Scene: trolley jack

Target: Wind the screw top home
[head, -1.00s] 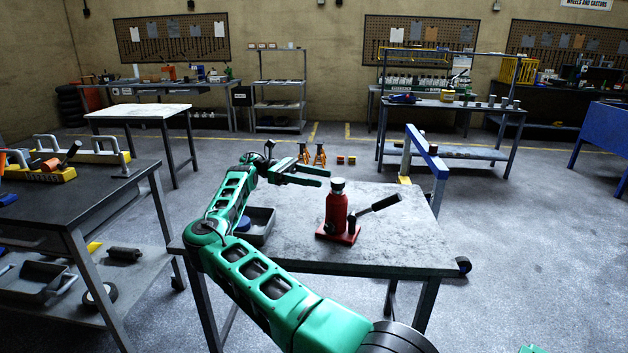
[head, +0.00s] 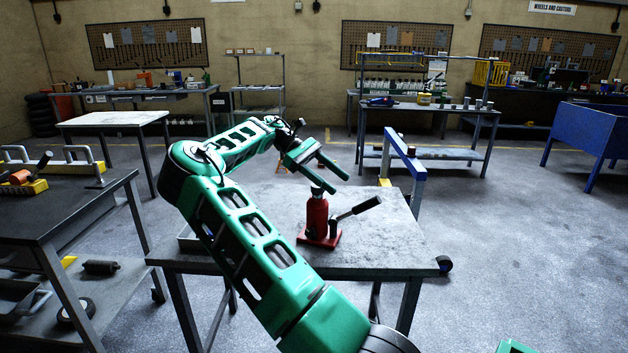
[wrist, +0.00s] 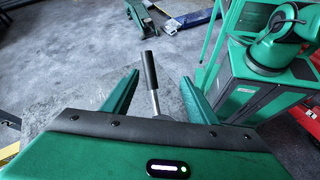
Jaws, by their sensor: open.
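A red bottle jack (head: 317,217) stands upright on its red base on the grey table, with a black-gripped lever (head: 358,208) sticking out to its right. Its dark screw top (head: 318,191) is at the upper end. My gripper (head: 333,172) is open and empty, just above and beside the screw top in the head view; whether they touch I cannot tell. In the wrist view my gripper (wrist: 160,88) shows two green fingers spread apart, with the jack's lever (wrist: 150,75) seen between them. The jack's body and screw top are hidden there behind the gripper housing.
The grey work table (head: 390,235) is clear to the right of the jack. A grey tray (head: 190,240) at its left is mostly hidden by my arm. A dark bench (head: 75,205) is at the left.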

